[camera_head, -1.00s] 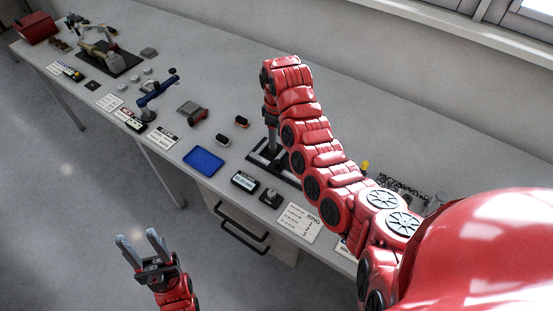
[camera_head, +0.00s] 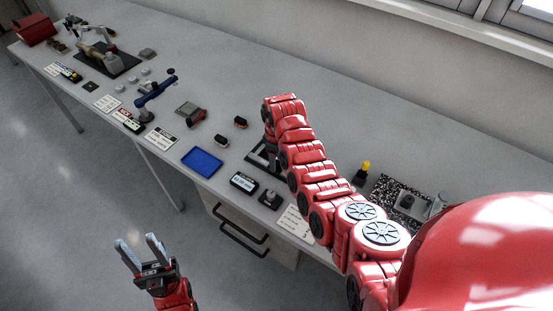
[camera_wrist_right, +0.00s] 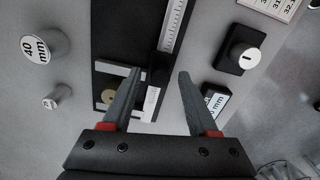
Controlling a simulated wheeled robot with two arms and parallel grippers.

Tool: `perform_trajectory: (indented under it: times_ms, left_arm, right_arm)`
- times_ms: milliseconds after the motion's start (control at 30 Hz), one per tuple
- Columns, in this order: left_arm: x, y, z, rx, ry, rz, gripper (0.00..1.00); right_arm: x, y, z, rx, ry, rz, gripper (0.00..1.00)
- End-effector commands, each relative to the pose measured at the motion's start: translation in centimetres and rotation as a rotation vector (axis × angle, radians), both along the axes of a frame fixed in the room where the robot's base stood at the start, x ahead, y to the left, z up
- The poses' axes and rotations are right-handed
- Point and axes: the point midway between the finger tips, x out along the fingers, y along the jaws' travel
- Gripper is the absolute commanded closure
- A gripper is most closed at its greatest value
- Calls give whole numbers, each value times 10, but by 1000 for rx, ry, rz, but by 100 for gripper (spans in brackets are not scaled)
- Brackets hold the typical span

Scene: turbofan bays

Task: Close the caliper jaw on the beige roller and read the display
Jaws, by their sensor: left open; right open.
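My right gripper (camera_wrist_right: 155,88) is open in the right wrist view, with its two fingers pointing down over the caliper. The caliper is a dark base plate (camera_wrist_right: 118,28) with a pale graduated scale (camera_wrist_right: 173,25) and a light jaw piece (camera_wrist_right: 151,102) between my fingers. A small round beige end, probably the roller (camera_wrist_right: 108,97), shows beside the left finger and is partly hidden by it. The display (camera_wrist_right: 214,101) lies beyond the right finger, partly covered; it also shows in the head view (camera_head: 243,182), its reading too small to make out. My left gripper (camera_head: 140,252) is open and empty, off the bench front.
A cylinder marked 40 mm (camera_wrist_right: 40,45) and a smaller cylinder (camera_wrist_right: 57,97) stand left of the caliper. A black block with a light knob (camera_wrist_right: 241,50) stands right of it. A blue tray (camera_head: 202,160) lies near the bench's front edge.

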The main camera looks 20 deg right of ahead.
Motion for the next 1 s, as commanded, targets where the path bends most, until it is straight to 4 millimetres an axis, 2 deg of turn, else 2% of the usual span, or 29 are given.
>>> perform_trajectory:
  times_ms: [67, 100, 400, 433, 667, 1000]
  left_arm:
    - [0, 0, 0, 0, 0, 0, 50]
    - [0, 0, 0, 0, 0, 0, 50]
    - [0, 0, 0, 0, 0, 0, 50]
    - [0, 0, 0, 0, 0, 0, 50]
    - [0, 0, -2, 0, 0, 0, 50]
    - [0, 0, -42, 0, 0, 0, 50]
  right_arm:
    - [0, 0, 0, 0, 0, 0, 40]
    - [0, 0, 0, 0, 0, 0, 44]
    - [0, 0, 0, 0, 1, 0, 98]
    - [0, 0, 0, 0, 1, 0, 100]
    - [1, 1, -1, -1, 1, 1, 100]
    - [21, 16, -5, -1, -2, 3, 100]
